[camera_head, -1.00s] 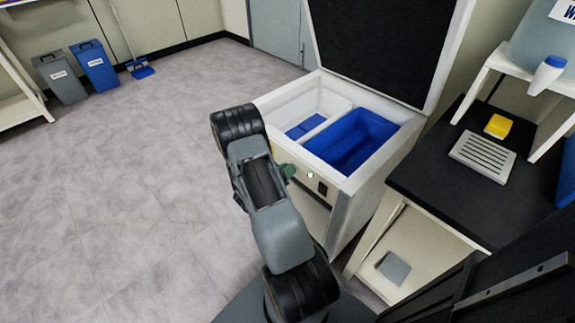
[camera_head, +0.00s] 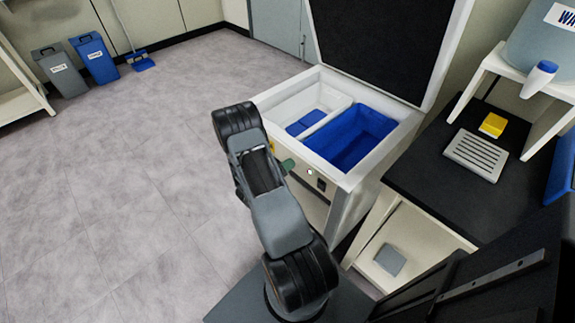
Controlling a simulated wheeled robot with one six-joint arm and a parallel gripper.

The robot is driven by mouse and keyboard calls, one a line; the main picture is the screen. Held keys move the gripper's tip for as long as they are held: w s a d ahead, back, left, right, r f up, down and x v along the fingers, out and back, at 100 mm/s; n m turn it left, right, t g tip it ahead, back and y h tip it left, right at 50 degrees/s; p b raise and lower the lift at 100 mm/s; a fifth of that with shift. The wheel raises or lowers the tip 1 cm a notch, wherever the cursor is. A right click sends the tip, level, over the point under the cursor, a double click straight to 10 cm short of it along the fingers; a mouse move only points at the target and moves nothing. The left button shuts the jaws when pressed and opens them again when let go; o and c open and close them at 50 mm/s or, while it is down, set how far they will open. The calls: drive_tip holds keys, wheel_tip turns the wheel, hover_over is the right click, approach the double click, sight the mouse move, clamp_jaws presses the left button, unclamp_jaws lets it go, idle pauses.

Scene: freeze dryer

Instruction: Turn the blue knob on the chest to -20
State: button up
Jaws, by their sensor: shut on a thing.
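The white chest (camera_head: 352,183) stands open right of my arm, with its dark-lined lid raised. Its front panel shows a small pale round spot (camera_head: 309,171) and a black switch (camera_head: 321,185). The blue knob is hidden behind my arm.
Inside the chest are a white bin (camera_head: 338,100) and a blue bin (camera_head: 370,122). A black-topped table (camera_head: 420,187) stands close on the right, with a yellow block (camera_head: 493,125) and a slotted grey tray (camera_head: 476,155). The floor (camera_head: 110,190) on the left is clear.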

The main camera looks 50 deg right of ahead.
idle(0.3)
drive_tip(key=o, duration=0.9)
drive_tip(key=shift+a, duration=0.15)
drive_tip(key=a, duration=0.9)
drive_tip(key=w+a, duration=0.1)
drive_tip(key=a, duration=0.3)
drive_tip(key=shift+a+p, duration=0.25)
drive_tip(key=shift+p, duration=0.1)
